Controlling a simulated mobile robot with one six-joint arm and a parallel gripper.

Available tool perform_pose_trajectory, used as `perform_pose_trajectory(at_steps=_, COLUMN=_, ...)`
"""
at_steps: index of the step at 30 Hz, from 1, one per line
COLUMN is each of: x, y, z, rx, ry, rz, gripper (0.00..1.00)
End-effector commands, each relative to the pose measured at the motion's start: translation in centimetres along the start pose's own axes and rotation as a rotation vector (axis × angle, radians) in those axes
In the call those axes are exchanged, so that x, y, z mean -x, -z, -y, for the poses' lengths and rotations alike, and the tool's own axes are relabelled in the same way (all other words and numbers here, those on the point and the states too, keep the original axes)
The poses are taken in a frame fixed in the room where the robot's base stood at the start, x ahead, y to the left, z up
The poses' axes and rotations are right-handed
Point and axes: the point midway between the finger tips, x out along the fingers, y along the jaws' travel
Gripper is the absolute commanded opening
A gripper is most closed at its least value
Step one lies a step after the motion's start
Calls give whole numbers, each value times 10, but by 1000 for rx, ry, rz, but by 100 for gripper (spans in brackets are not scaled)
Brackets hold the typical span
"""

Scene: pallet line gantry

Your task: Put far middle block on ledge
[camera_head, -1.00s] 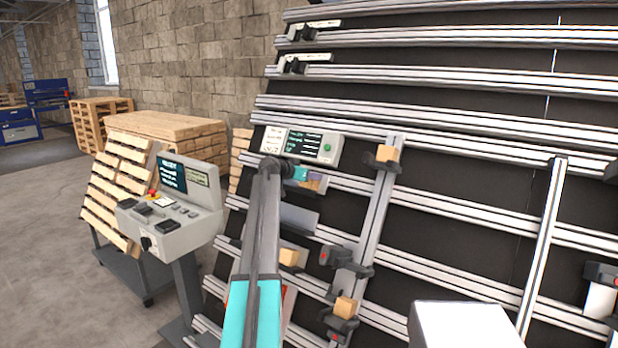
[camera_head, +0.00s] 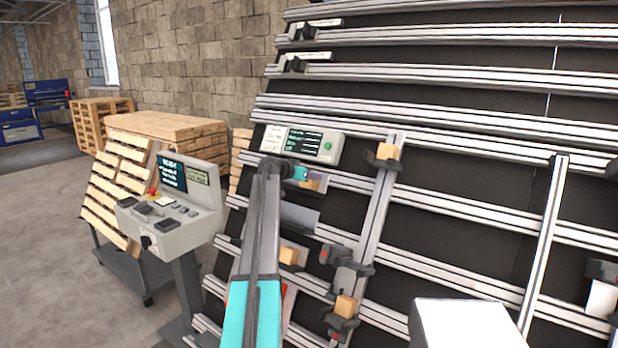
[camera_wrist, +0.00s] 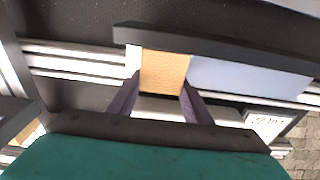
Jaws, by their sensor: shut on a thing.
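My gripper (camera_wrist: 160,98) is shut on a wooden block (camera_wrist: 163,72), one purple-grey finger on each side of it. In the head view, my gripper (camera_head: 300,174) is by the left part of the sloping rack, below a small screen unit, and the held block (camera_head: 313,184) shows in part beside it. A grey plate (camera_head: 299,217), possibly the ledge, lies just below. In the wrist view, the block's far end meets a dark bar (camera_wrist: 215,47), with a pale bluish plate (camera_wrist: 245,78) right beside it. I cannot tell whether they touch.
Other wooden blocks sit on the rack: one upper (camera_head: 388,153), one lower left (camera_head: 290,255), one lower right (camera_head: 346,306). Dark clamps (camera_head: 346,262) jut out near them. The screen unit (camera_head: 303,144) is close above my gripper. A control console (camera_head: 170,215) stands at left.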

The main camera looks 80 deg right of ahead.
Motion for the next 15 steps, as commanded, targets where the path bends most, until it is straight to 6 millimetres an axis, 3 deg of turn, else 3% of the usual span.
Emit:
perform_pose_trajectory(at_steps=10, x=0, y=0, z=0, rx=0, ry=0, rz=0, gripper=22)
perform_pose_trajectory(at_steps=11, x=0, y=0, z=0, rx=0, ry=0, rz=0, gripper=50)
perform_pose_trajectory(at_steps=14, x=0, y=0, z=0, rx=0, ry=0, rz=0, gripper=67)
perform_pose_trajectory(at_steps=15, x=0, y=0, z=0, rx=0, ry=0, rz=0, gripper=67)
